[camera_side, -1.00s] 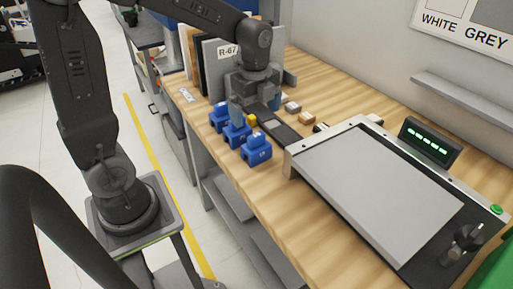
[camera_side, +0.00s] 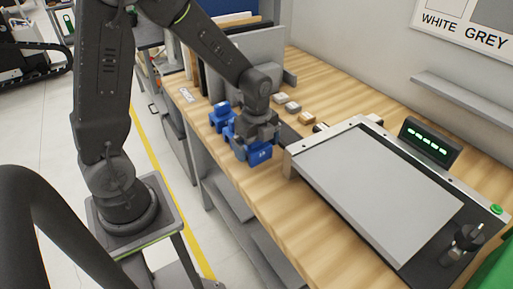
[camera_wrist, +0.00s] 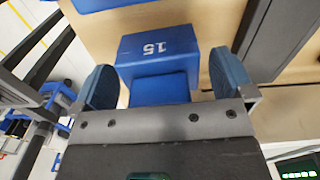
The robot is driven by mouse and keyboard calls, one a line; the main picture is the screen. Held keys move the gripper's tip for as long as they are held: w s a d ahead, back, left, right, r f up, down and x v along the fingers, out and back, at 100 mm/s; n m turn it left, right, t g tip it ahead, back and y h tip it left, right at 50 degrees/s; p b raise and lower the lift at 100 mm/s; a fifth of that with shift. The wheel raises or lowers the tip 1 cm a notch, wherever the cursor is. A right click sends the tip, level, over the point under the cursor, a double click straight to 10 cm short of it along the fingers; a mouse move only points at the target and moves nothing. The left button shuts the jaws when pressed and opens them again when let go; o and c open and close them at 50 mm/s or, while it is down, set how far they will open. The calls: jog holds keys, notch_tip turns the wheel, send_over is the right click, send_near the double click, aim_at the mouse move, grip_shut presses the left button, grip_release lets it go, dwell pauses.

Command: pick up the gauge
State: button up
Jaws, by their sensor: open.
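Blue gauge blocks stand in a row on the wooden bench. In the wrist view a blue gauge marked 15 (camera_wrist: 158,58) lies between the two blue-padded fingers of my gripper (camera_wrist: 163,82), with a visible gap on each side. My gripper is open. In the side view my gripper (camera_side: 250,140) is low over the front of the row and hides part of it. The front gauge block (camera_side: 260,153) shows beside it, and the rear blue block (camera_side: 221,116) is clear of it. The middle block is mostly hidden.
A grey panel machine (camera_side: 375,185) stands right of the blocks, with a display (camera_side: 430,141) behind it. Small blocks (camera_side: 292,108) lie behind my gripper. Upright boards (camera_side: 262,50) stand at the back. Another blue block (camera_wrist: 100,4) shows at the wrist view's top edge.

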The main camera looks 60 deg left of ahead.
jog(key=c, duration=1)
notch_tip(320, 180, up, 10)
jog(key=shift+r, duration=0.1)
